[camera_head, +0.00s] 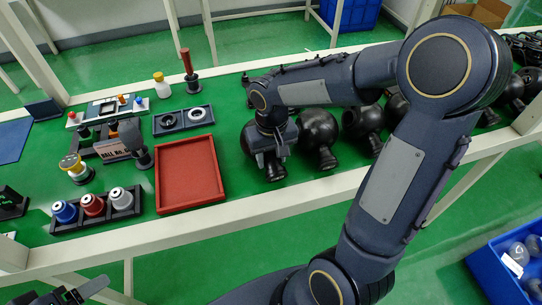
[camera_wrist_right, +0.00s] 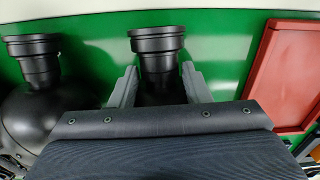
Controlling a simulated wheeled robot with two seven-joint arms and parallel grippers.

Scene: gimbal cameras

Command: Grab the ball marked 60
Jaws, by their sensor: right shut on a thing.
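Several black gimbal-like balls with short necks stand in a row on the green table. My right gripper (camera_head: 270,158) is at the leftmost black ball (camera_head: 246,139), with its fingers shut around the neck (camera_head: 275,172). In the right wrist view my right gripper (camera_wrist_right: 158,88) has one finger on each side of this neck (camera_wrist_right: 157,45); the ball body is hidden behind the gripper housing. A second black ball (camera_head: 318,130) stands just to the right. No number 60 is readable on any ball. My left gripper (camera_head: 72,294) shows partly at the bottom left, away from the table objects.
A red empty tray (camera_head: 189,172) lies left of the held ball. A small sign (camera_head: 113,147) starts with "BALL NO."; its number is unclear. A rack with blue, red and silver pieces (camera_head: 95,209) stands at the front left. A blue bin (camera_head: 505,262) is at lower right.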

